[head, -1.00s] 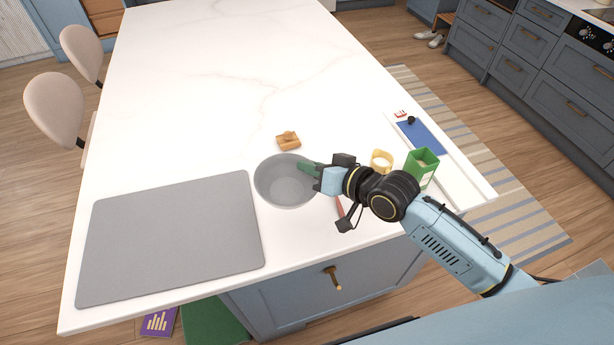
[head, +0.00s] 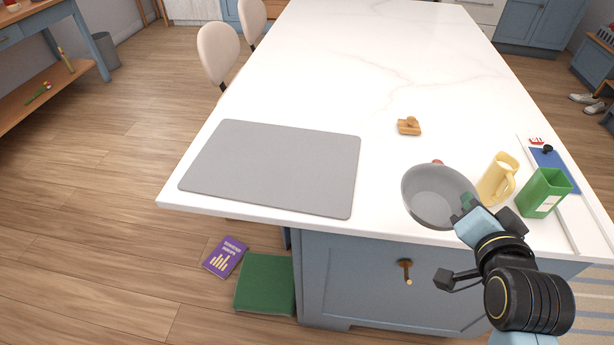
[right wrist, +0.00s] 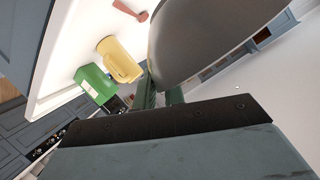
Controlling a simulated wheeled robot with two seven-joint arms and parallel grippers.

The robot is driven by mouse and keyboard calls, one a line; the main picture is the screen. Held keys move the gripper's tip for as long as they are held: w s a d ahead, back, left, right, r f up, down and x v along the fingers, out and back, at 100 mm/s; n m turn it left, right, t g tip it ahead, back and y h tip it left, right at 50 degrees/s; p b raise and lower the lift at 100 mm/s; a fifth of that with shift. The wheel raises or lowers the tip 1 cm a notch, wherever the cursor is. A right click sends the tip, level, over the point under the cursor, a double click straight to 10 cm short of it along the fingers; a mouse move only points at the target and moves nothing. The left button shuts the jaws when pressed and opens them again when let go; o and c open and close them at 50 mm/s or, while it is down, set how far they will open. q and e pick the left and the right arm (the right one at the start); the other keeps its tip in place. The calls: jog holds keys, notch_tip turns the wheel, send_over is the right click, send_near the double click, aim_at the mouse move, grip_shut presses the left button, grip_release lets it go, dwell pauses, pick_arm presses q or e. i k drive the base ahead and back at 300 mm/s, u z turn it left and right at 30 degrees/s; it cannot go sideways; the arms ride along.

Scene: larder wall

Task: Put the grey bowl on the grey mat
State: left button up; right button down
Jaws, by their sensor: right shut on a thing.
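The grey bowl (head: 425,205) is at the front right of the white counter in the head view. My right gripper (head: 468,204) is shut on its right rim. The bowl is tilted and appears held above the counter; its dark outside fills the top of the right wrist view (right wrist: 205,35). The right gripper's fingers (right wrist: 160,97) show below it there. The grey mat (head: 275,168) lies flat and bare on the counter, left of the bowl and apart from it. My left gripper is not in view.
A yellow mug (head: 496,180) and a green box (head: 543,193) stand close right of the bowl. A small red thing (head: 437,162) is partly hidden behind the bowl. A wooden object (head: 409,126) lies farther back. The counter between bowl and mat is clear.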

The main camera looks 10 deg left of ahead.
aim_at(255, 161)
jog(key=k, duration=0.1)
jog(key=u, duration=2.15)
jog(key=i, duration=1.3)
jog(key=z, duration=2.15)
